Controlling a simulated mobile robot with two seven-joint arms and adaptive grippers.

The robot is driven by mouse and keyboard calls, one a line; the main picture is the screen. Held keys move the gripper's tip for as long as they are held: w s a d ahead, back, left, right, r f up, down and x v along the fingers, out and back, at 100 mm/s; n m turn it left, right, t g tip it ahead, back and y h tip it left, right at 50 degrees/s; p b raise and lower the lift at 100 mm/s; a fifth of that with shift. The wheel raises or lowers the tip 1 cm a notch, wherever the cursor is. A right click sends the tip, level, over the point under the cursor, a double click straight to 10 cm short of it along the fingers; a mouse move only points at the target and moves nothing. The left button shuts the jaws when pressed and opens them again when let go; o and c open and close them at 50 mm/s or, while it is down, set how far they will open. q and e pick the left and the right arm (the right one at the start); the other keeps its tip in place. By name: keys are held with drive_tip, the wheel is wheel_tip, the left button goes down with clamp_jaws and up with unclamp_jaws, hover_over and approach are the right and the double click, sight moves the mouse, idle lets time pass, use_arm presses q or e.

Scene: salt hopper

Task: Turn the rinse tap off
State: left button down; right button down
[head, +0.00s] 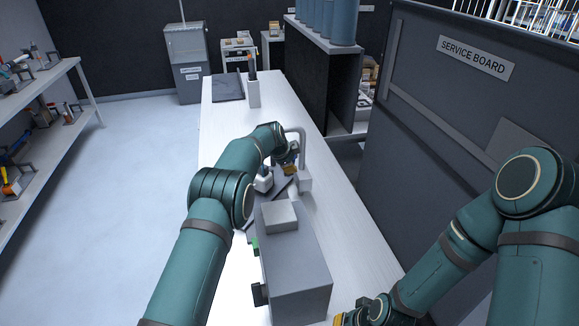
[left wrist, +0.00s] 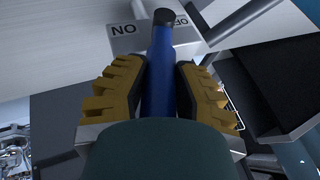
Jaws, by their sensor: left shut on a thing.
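The rinse tap shows in the head view as a pale curved pipe (head: 302,145) with a small grey block (head: 305,182) at its foot. My left gripper (head: 290,168) is beside it, partly hidden by my own arm. In the left wrist view a blue lever (left wrist: 160,80) with a dark end lies between the ochre fingers of my left gripper (left wrist: 157,68), which is shut on it. The lever crosses a grey plate (left wrist: 125,38) lettered ON and OFF, seen upside down, and partly covers OFF. My right gripper (head: 350,319) is at the bottom edge, mostly cut off.
A grey machine (head: 295,255) stands on the long white bench (head: 345,225) nearer to me. A holder (head: 253,95) and a dark mat (head: 228,87) are at the bench's far end. A dark service board (head: 440,110) stands to the right. The floor at left is clear.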

use_arm(q)
drive_tip(key=shift+w+d+r+g, duration=0.15)
drive_tip(key=shift+w+g, duration=0.1)
drive_tip(key=shift+g, duration=0.15)
idle(0.3)
drive_tip(key=c, duration=0.7)
unclamp_jaws()
drive_tip(key=shift+a+r, duration=0.15)
drive_tip(key=shift+a, duration=0.05)
drive_tip(key=s+a+r, duration=0.4)
drive_tip(key=s+a, duration=0.3)
drive_tip(key=s, duration=0.5)
drive_tip(key=shift+a, duration=0.4)
